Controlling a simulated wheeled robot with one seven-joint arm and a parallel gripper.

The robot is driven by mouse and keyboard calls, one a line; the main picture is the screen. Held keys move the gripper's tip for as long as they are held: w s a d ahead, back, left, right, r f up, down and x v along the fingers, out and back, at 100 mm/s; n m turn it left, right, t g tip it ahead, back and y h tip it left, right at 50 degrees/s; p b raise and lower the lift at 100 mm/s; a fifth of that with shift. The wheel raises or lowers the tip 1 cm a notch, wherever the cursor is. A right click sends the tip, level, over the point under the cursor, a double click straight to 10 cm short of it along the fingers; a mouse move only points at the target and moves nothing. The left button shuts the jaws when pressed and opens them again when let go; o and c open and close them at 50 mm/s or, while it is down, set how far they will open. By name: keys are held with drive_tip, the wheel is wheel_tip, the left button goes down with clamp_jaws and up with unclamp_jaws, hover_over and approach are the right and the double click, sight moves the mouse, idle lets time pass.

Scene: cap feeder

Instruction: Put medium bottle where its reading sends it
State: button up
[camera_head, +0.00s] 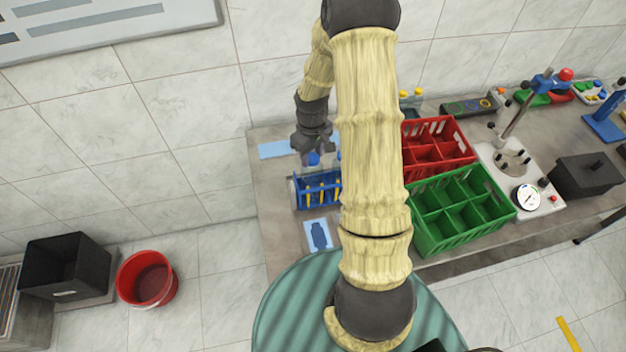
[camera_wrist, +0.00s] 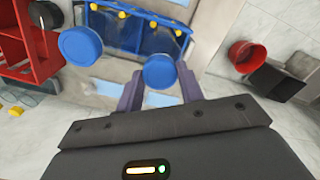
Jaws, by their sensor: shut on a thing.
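My gripper (camera_head: 314,152) points down over the left end of the bench. In the wrist view, my gripper (camera_wrist: 160,92) has its fingers on either side of a blue cap (camera_wrist: 160,71) and is shut on that blue-capped bottle. The bottle's body below the cap is hidden, so I cannot tell its size. A second blue cap (camera_wrist: 80,43) stands apart, beside the held one. The green crate (camera_head: 462,212) and the red crate (camera_head: 437,147) have divided compartments. The gauge (camera_head: 527,197) sits on a pale base; its reading is too small to make out.
A blue rack (camera_head: 318,191) with yellow-topped items is in front of my gripper. A pale mat with a bottle outline (camera_head: 319,235) lies nearer. A plain light-blue mat (camera_head: 278,149) lies left. A red bucket (camera_head: 147,278) and black bin (camera_head: 65,265) stand left of the bench.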

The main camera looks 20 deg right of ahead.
drive_tip(key=shift+r, duration=0.15)
wheel_tip(320, 180, up, 13)
drive_tip(key=p, duration=1)
idle(2.0)
drive_tip(key=shift+w+f, duration=0.15)
drive_tip(key=shift+f, duration=0.05)
drive_tip(key=w+a+r+n+b, duration=0.1)
drive_tip(key=w+a+r+b, duration=0.1)
drive_tip(key=a+b, duration=0.8)
drive_tip(key=shift+w+r+n+b, duration=0.2)
drive_tip(key=shift+r+n+b, duration=0.3)
drive_tip(key=shift+b, duration=1.45)
